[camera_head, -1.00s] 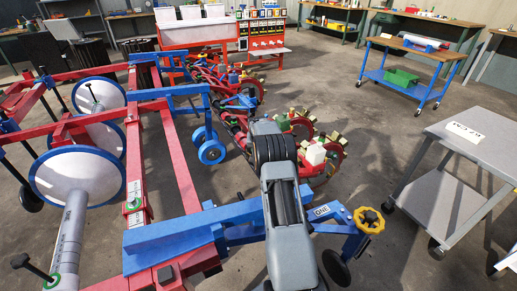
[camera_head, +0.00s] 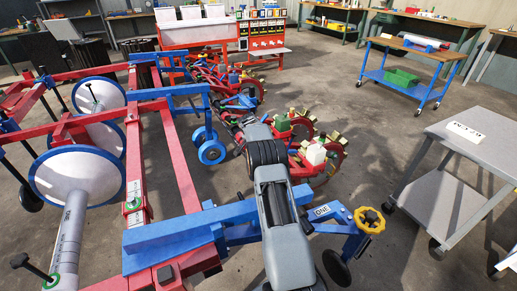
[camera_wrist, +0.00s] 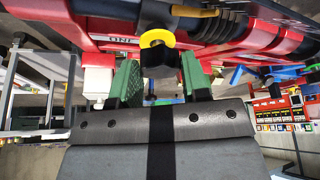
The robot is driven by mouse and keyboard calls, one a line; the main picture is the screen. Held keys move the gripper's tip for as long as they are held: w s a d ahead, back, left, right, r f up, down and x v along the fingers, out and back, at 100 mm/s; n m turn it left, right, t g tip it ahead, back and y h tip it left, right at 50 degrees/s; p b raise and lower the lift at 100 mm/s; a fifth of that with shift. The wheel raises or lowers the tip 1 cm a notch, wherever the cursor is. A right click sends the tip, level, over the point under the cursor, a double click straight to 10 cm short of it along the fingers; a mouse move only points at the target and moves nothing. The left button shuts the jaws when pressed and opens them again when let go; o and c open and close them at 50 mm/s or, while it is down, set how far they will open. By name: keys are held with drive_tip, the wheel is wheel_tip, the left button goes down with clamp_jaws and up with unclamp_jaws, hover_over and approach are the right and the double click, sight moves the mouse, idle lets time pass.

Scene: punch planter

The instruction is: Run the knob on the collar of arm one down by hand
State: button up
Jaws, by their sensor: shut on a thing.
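In the wrist view, a black knob (camera_wrist: 158,64) with a yellow ring (camera_wrist: 157,38) beside it lies between the two green fingers of my gripper (camera_wrist: 160,80). My gripper is shut on the black knob. A red machine part (camera_wrist: 218,30) with a small white label (camera_wrist: 122,40) lies behind it. In the head view, my gripper and the held knob are hidden behind my arm. A blue beam (camera_head: 185,233) there carries a white plate reading ONE (camera_head: 320,211), with a yellow handwheel (camera_head: 370,220) at its right end.
Red wheel units (camera_head: 330,160) with pale boxes stand just beyond my arm. Red and blue frame beams (camera_head: 175,165) and white discs (camera_head: 78,175) fill the left. A grey cart (camera_head: 470,140) stands right. Open floor (camera_head: 365,130) lies between.

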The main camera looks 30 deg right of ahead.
drive_tip(key=m, duration=0.2)
drive_tip(key=m+g+p, duration=0.1)
drive_tip(key=m, duration=0.1)
drive_tip(key=shift+r+g, duration=0.1)
drive_tip(key=shift+g, duration=0.2)
drive_tip(key=shift+m+g+p, duration=0.4)
drive_tip(key=shift+m+p, duration=0.2)
drive_tip(key=shift+m, duration=0.6)
drive_tip(key=shift+m, duration=0.4)
drive_tip(key=o, duration=0.9)
drive_tip(key=p+v, duration=0.6)
drive_tip(key=v, duration=0.7)
drive_tip(key=shift+w+r, duration=0.25)
drive_tip(key=shift+r, duration=0.05)
